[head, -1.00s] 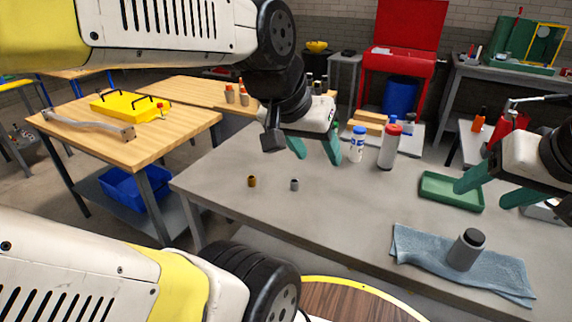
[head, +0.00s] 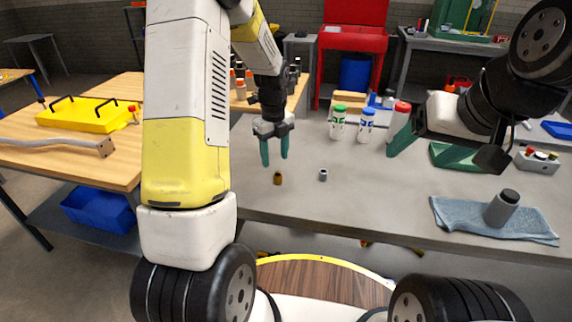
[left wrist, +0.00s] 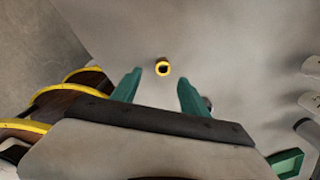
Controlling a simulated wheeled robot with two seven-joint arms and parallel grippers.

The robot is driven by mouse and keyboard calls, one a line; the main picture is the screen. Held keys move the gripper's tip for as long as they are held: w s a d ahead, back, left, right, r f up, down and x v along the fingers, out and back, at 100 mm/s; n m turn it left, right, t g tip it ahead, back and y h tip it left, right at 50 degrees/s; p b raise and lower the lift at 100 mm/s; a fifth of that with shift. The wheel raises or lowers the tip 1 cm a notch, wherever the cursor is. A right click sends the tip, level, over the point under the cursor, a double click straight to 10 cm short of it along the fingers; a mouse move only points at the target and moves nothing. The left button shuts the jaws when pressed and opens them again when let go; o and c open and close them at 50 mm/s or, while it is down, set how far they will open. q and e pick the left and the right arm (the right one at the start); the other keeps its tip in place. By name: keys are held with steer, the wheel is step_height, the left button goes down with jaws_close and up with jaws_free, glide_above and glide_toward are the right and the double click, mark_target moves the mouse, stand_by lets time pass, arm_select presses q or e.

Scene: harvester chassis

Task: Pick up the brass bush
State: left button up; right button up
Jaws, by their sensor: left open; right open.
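The brass bush (head: 278,178) is a small brass-coloured ring standing on the grey table near its front edge. In the left wrist view the brass bush (left wrist: 163,69) shows its dark hole, framed just beyond and between the fingertips. My left gripper (head: 275,160) is open, pointing down with its two green fingers just above and behind the bush in the head view. Nothing is between its fingers (left wrist: 160,78) in the wrist view. My right gripper (head: 418,150) is open over the right part of the table; one green finger shows clearly, the other is hard to make out.
A small grey bush (head: 323,175) stands right of the brass one. White bottles (head: 338,122) stand behind.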

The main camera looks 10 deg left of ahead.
mark_target(278, 174)
arm_select(q)
steer(key=f, duration=0.8)
steer(key=shift+w+d+f, duration=0.15)
steer(key=shift+w+d, duration=0.05)
steer(key=shift+d, duration=0.1)
jaws_close()
